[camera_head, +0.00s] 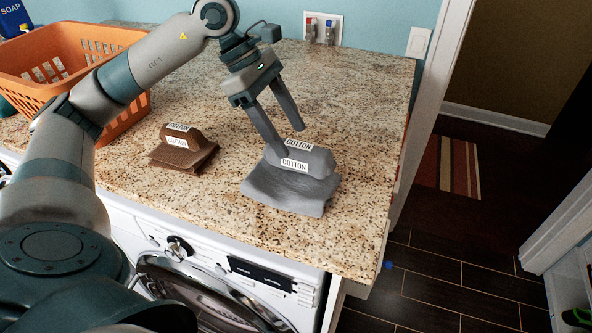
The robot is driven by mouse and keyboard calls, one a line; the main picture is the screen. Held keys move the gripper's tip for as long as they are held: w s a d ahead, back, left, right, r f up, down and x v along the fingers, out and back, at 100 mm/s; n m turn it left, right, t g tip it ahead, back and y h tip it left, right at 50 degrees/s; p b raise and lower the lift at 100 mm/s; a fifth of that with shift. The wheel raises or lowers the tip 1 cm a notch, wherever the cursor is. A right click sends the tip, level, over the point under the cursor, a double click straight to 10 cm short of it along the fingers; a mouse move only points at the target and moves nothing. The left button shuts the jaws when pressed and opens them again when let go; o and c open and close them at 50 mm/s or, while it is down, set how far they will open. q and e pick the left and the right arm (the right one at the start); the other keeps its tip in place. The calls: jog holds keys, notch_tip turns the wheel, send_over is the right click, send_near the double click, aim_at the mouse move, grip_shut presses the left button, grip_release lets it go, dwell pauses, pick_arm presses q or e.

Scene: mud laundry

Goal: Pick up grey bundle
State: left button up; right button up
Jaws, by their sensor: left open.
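The grey bundle (290,186) is a folded grey cloth with a roll on top and white COTTON labels. It lies on the granite counter near its front right part. My left gripper (290,142) is open above and behind the bundle, fingers pointing down. One fingertip overlaps the back left of the roll in the picture; the other finger is behind it to the right. I cannot tell whether either finger touches the cloth. The bundle lies loose on the counter. My right gripper is not in view.
A brown COTTON bundle (184,150) lies to the left on the speckled counter (215,215). An orange basket (50,60) and a soap box stand at the back left. The wall with taps (322,30) is behind. A washing machine is below; the counter's right edge drops to the floor.

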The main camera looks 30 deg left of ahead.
aim_at(296, 144)
pick_arm(q)
jog(key=shift+p+x, duration=1.05)
jog(key=shift+p, duration=0.2)
jog(key=shift+p+x, duration=0.55)
jog(key=shift+x, duration=0.45)
jog(key=shift+w+d+f, duration=0.2)
jog(key=shift+f, duration=0.25)
jog(key=shift+f+b, duration=0.15)
jog(key=shift+b, duration=0.2)
grip_shut()
